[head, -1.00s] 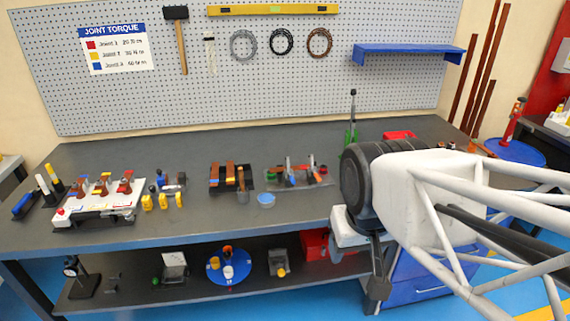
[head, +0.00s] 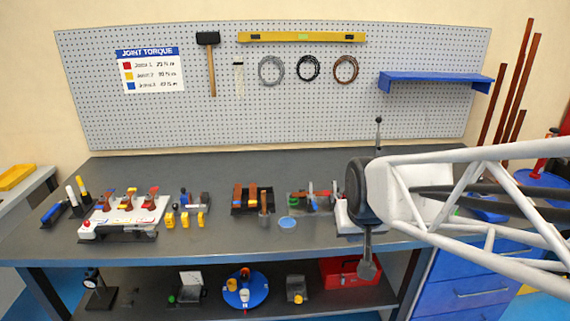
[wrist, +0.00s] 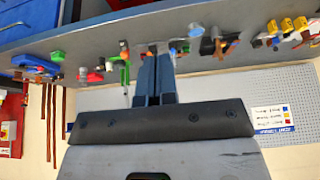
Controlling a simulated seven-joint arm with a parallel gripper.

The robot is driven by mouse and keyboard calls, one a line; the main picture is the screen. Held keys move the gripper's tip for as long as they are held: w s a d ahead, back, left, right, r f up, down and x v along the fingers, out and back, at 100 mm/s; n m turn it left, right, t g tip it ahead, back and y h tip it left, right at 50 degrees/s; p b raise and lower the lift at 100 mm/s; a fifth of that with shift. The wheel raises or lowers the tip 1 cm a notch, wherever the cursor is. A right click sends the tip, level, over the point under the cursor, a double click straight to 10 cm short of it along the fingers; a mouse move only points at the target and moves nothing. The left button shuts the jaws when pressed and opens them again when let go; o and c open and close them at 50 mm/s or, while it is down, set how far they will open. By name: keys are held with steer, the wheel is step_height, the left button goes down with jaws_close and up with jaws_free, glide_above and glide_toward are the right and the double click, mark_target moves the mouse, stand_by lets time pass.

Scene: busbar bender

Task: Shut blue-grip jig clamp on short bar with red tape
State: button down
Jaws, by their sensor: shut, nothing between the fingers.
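A dark jig (head: 297,207) lies on the bench right of centre, with small red, grey and blue parts on it. A blue part (head: 314,204) on it may be the blue-grip clamp. Whether the clamp is open or shut is too small to tell. I cannot make out the short bar or its red tape for sure. My gripper (head: 367,268) points down at the bench's front edge, right of the jig, apart from it. In the wrist view my gripper (wrist: 154,55) is shut and empty, its fingers together, with bench items beyond.
A rack of bars (head: 238,208) and yellow blocks (head: 185,219) stand left of the jig. A light blue round dish (head: 288,223) lies before it. A tall black-handled lever (head: 378,135) rises behind my arm. A red toolbox (head: 345,273) sits on the lower shelf.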

steer(key=w+f+t, duration=0.2)
steer(key=w+f, duration=0.1)
steer(key=w, duration=0.7)
steer(key=w+f+t, duration=0.2)
steer(key=w, duration=0.8)
steer(key=w+f+t, duration=0.3)
steer(key=w, duration=0.6)
steer(key=shift+w+a+f, duration=0.3)
steer(key=shift+w+a, duration=0.1)
steer(key=shift+a, duration=0.05)
steer(key=shift+w+f, duration=0.1)
glide_above(310, 195)
steer(key=shift+d+f, duration=0.15)
steer(key=shift+f, duration=3)
